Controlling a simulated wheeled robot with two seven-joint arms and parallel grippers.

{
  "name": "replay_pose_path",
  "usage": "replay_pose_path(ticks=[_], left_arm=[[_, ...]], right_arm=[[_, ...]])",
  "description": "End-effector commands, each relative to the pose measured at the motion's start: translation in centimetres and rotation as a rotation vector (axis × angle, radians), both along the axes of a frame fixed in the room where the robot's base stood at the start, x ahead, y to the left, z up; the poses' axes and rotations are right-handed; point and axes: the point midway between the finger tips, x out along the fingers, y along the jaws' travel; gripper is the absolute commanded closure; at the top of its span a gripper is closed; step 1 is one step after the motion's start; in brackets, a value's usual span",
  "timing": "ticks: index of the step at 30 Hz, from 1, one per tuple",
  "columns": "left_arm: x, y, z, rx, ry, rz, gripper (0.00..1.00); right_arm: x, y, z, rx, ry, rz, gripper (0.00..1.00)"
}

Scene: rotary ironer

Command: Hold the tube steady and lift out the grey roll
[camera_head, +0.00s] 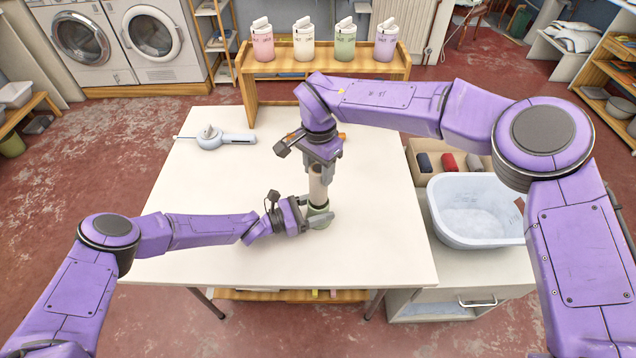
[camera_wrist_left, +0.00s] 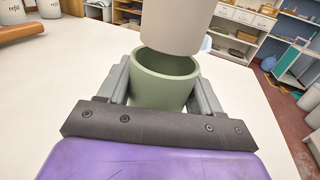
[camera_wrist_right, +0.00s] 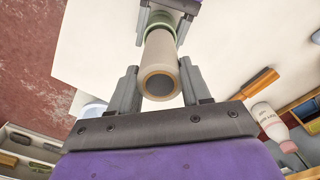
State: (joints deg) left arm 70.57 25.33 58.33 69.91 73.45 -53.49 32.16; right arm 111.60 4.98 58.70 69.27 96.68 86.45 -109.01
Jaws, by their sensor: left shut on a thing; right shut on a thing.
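The green tube (camera_head: 321,220) stands upright on the white table, and its open mouth shows in the left wrist view (camera_wrist_left: 165,88). My left gripper (camera_head: 306,214) is shut around the tube from the left. The grey roll (camera_head: 318,187) is upright above the tube, and its lower end shows in the left wrist view (camera_wrist_left: 178,30). That end is at or just above the tube's mouth; the far rim is hidden behind it. My right gripper (camera_head: 321,163) is shut on the roll's upper part from above. The right wrist view shows the roll's hollow top end (camera_wrist_right: 160,84).
A white tabletop (camera_head: 220,240) has free room around the tube. A pale blue-grey tool (camera_head: 222,138) lies at the back left. A wooden shelf (camera_head: 330,92) with several bottles stands behind. A white basin (camera_head: 475,212) and a box of coloured rolls (camera_head: 415,180) are at the right.

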Motion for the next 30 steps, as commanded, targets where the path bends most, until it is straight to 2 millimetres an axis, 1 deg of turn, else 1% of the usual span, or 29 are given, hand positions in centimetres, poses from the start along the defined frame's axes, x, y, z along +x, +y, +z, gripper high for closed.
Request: replay_pose_path(ticks=[1, 3, 8, 9, 11, 12, 20, 22, 23, 26, 30], left_arm=[[0.0, 0.0, 0.0, 0.0, 0.0, 0.0, 0.72], [0.0, 0.0, 0.0, 0.0, 0.0, 0.0, 0.72], [0.0, 0.0, 0.0, 0.0, 0.0, 0.0, 0.72], [0.0, 0.0, 0.0, 0.0, 0.0, 0.0, 0.32], [0.0, 0.0, 0.0, 0.0, 0.0, 0.0, 0.13], [0.0, 0.0, 0.0, 0.0, 0.0, 0.0, 0.06], [0.0, 0.1, 0.0, 0.0, 0.0, 0.0, 0.06], [-0.1, 0.5, 0.0, 0.0, 0.0, 0.002, 0.06], [-0.2, 0.9, 0.0, 0.001, 0.0, 0.002, 0.06], [-0.9, 2.9, 0.0, 0.001, 0.0, 0.004, 0.06], [-2.2, 6.4, 0.0, 0.001, 0.001, 0.004, 0.06]], right_arm=[[0.0, 0.0, 0.5, 0.001, -0.001, -0.001, 0.98], [0.0, 0.0, 0.7, 0.0, 0.0, -0.001, 0.98], [0.0, 0.0, 0.7, 0.0, 0.0, -0.001, 0.98], [0.0, 0.0, 0.7, 0.0, 0.0, -0.001, 0.98], [0.0, 0.0, 0.7, 0.0, 0.0, -0.001, 0.98], [0.0, 0.0, 0.7, 0.0, 0.0, -0.001, 0.98], [0.0, 0.0, 0.7, 0.0, 0.0, 0.0, 0.98], [0.0, 0.0, 0.7, 0.0, 0.0, 0.0, 0.98], [0.0, 0.0, 0.7, 0.0, 0.0, 0.0, 0.98], [0.0, 0.0, 0.7, 0.0, 0.0, 0.0, 0.98], [0.0, 0.0, 0.7, 0.0, 0.0, 0.0, 0.98]])
